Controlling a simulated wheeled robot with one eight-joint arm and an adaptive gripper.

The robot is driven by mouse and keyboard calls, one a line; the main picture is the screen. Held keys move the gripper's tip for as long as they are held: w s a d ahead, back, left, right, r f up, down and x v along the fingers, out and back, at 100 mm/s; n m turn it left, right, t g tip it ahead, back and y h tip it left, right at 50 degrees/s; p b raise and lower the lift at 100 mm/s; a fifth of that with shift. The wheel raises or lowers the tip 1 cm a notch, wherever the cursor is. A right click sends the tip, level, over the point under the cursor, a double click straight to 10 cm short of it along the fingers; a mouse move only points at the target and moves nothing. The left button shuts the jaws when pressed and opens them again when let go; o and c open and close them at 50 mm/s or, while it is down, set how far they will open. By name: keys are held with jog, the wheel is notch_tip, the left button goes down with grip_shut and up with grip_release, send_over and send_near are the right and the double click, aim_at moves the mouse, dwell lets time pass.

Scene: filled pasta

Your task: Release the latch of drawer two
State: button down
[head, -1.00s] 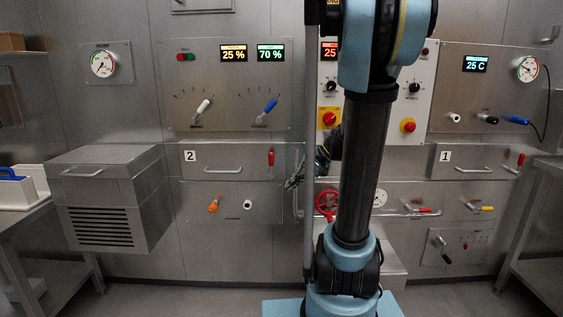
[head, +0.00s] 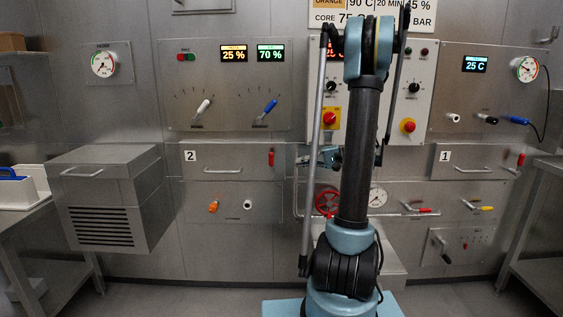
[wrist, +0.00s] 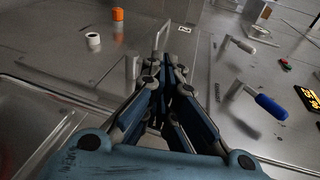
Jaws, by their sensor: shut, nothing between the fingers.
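Drawer two (head: 240,155) is a closed grey front marked with a label 2 (head: 190,156), with a bar handle (head: 223,170). Its red latch (head: 271,157) stands upright at the drawer's right end. My gripper (head: 303,160) is just right of the latch, pointing left, with a small gap showing in the head view. In the wrist view my gripper (wrist: 166,62) is shut and empty.
Above the drawer is a panel with a white lever (head: 203,106) and a blue lever (head: 270,106). Below are an orange knob (head: 213,207) and a white knob (head: 248,205). A red handwheel (head: 327,203) and pipe are right of the drawer.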

jog(key=w+d+f+t+y, duration=0.1)
jog(key=w+d+y, duration=0.1)
jog(key=w+d, duration=0.2)
jog(key=shift+w+d+y, duration=0.15)
jog(key=shift+d+y, duration=0.25)
jog(key=shift+d, duration=0.4)
jog(key=x, duration=1.4)
jog(key=shift+f, duration=0.1)
jog(key=shift+a+r, duration=0.2)
jog(key=shift+a, duration=0.35)
jog(key=shift+a+r, duration=0.25)
jog(key=shift+a, duration=0.3)
jog(key=shift+d, duration=0.15)
jog(key=v, duration=1.1)
jog(key=shift+d, duration=0.35)
